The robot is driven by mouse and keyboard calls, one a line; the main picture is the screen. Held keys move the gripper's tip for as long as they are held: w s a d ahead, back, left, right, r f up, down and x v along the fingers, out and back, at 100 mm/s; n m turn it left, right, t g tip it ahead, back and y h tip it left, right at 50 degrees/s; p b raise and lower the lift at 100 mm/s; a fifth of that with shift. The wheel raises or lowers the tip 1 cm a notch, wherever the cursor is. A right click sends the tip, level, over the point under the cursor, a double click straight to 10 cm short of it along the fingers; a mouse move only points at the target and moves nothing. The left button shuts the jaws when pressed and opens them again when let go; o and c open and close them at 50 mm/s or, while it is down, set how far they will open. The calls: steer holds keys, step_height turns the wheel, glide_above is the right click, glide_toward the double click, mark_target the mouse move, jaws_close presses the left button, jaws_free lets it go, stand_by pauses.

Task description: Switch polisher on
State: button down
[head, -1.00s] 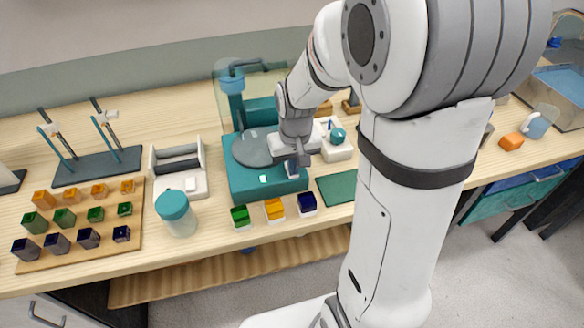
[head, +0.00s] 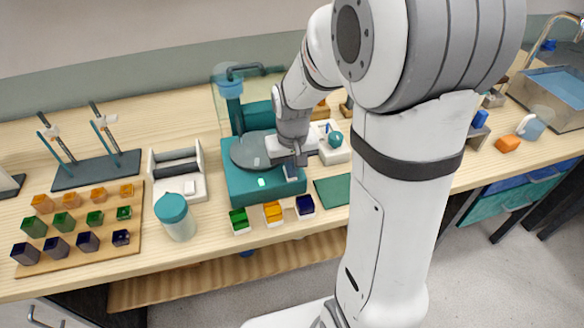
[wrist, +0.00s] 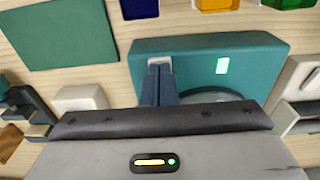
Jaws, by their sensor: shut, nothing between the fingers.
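The polisher is a teal block (head: 240,190) with a grey disc on top, near the middle of the bench in the head view. It also shows in the wrist view (wrist: 265,50). A pale green panel (wrist: 222,65) on its front part looks bright; it shows in the head view too (head: 261,182). My gripper (wrist: 158,80) is shut and empty, its dark blue fingers together over the polisher's front corner. The fingertips are at a small pale part (wrist: 159,61), likely a switch, and partly cover it. I cannot tell whether they touch it.
Small green, orange and blue boxes (head: 272,212) stand in front of the polisher. A teal-lidded jar (head: 174,217) stands to the left. A green mat (head: 333,190) and a white device (head: 333,152) are to the right. A rack of coloured blocks (head: 130,243) lies at far left.

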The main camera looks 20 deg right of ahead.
step_height(320, 180, up, 14)
steer(key=s+p, duration=0.2)
steer(key=s+t, duration=0.2)
steer(key=s, duration=1)
steer(key=shift+s+f, duration=0.3)
steer(key=shift+f, duration=0.1)
